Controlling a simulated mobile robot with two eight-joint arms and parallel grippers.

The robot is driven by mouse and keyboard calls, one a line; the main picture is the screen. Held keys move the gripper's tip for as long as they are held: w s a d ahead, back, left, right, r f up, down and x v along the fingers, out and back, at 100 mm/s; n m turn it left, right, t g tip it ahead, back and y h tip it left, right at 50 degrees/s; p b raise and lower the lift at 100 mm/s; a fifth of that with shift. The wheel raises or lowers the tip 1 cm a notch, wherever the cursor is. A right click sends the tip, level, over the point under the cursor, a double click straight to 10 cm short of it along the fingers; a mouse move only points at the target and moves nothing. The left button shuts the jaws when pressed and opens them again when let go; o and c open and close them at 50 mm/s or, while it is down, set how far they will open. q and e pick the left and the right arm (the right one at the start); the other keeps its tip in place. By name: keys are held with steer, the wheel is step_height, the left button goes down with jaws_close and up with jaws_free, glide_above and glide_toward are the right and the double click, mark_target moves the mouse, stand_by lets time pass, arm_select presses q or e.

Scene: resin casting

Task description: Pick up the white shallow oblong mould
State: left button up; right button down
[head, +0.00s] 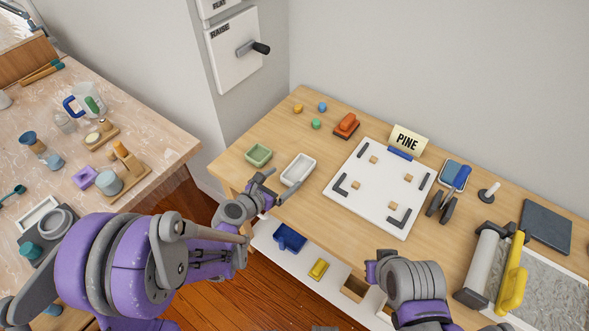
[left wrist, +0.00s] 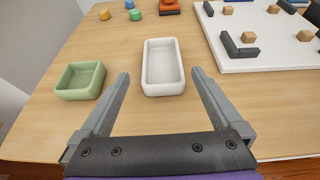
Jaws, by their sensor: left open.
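The white shallow oblong mould (head: 297,170) lies on the wooden table near its front-left part, and it also shows in the left wrist view (left wrist: 163,68). It looks empty. My left gripper (head: 271,187) is open at the near side of the mould, with nothing in it. In the left wrist view my left gripper (left wrist: 160,76) has its two fingers spread, with the near end of the mould between the tips in the picture. I cannot tell their height over the table.
A green square mould (head: 258,155) stands just left of the white one. A white board (head: 376,186) with wooden blocks and dark corner pieces lies to the right. Small coloured pots and an orange block (head: 346,125) are behind. A cluttered bench (head: 150,125) stands left.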

mark_target(306, 164)
arm_select(q)
steer(key=x, duration=0.8)
steer(key=shift+w+d+f+p, duration=0.1)
steer(key=shift+d+f+p, duration=0.15)
steer(key=shift+d+p, duration=0.1)
steer(key=shift+a+r, duration=0.1)
steer(key=c, duration=1.2)
